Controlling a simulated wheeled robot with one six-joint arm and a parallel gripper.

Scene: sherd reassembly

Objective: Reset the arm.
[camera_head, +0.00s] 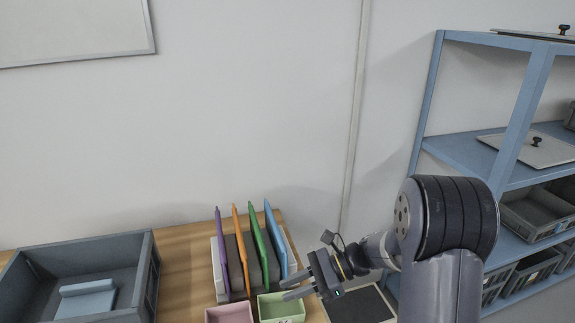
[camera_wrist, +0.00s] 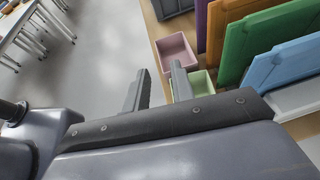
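My gripper (camera_head: 300,289) is in the lower middle of the head view, above the front edge of the wooden table (camera_head: 181,262) and beside the green bin. In the wrist view my gripper (camera_wrist: 158,88) shows two dark fingers spread apart with nothing between them. The grey floor shows through the gap. My arm reaches in from the right of the head view.
A rack holds purple, orange, green (camera_head: 260,245) and blue (camera_head: 275,238) panels close beside my gripper. A pink bin (camera_head: 229,313) and green bin (camera_head: 281,308) stand in front. A grey crate (camera_head: 150,275) is left; a blue shelf (camera_head: 460,153) is right.

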